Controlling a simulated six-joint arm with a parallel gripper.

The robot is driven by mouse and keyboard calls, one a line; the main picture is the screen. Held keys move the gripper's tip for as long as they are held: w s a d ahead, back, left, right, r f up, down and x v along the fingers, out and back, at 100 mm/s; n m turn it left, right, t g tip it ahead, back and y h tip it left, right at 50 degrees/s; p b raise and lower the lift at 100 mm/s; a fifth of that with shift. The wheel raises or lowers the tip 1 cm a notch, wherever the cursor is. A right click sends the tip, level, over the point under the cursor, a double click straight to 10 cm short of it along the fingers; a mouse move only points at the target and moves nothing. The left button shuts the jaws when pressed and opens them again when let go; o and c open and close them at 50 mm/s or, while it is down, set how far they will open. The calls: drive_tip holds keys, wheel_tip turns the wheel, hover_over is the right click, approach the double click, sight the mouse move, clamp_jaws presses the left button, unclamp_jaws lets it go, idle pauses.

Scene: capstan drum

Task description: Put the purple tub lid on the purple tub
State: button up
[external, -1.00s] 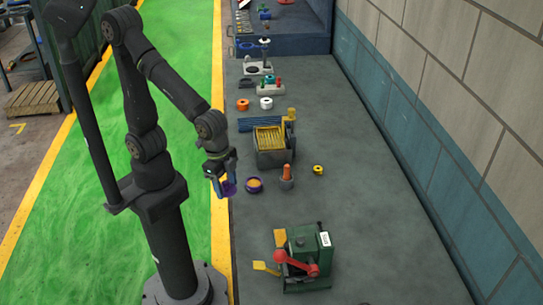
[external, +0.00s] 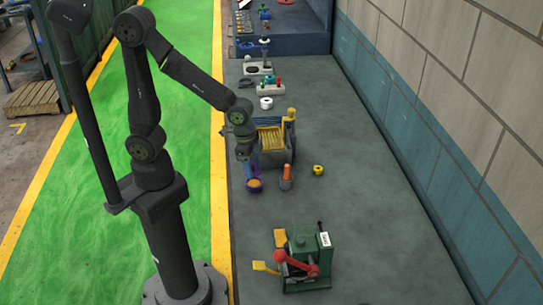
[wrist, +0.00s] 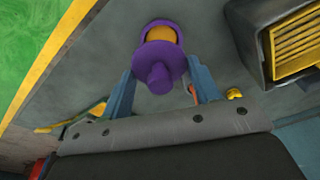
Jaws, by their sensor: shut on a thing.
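The purple tub (external: 254,189) stands on the grey bench, with orange contents showing in its open top. In the wrist view its purple rim (wrist: 158,23) shows just beyond the lid. My gripper (external: 252,165) is over the tub, pointing down. In the wrist view its blue fingers (wrist: 163,88) are shut on the purple tub lid (wrist: 177,62), a round disc with a knob towards the camera. The lid covers part of the tub in that view. I cannot tell whether the lid touches the rim.
A grey box with a yellow ribbed top (external: 270,140) stands close behind the tub. A grey holder with an orange peg (external: 286,174) is just right, with a yellow ring (external: 318,169) beyond. A green machine with a red lever (external: 303,256) stands nearer the front.

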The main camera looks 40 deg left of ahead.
sight(254, 184)
drive_tip(key=shift+w+f, duration=0.2)
drive_tip(key=shift+w, duration=0.1)
drive_tip(key=shift+f, duration=2)
drive_tip(key=shift+f, duration=0.4)
drive_tip(key=o, duration=1)
drive_tip(key=shift+c, duration=0.2)
wheel_tip(254, 184, up, 13)
drive_tip(key=a, duration=0.1)
drive_tip(key=shift+s+a, duration=0.3)
drive_tip(key=shift+s, duration=0.1)
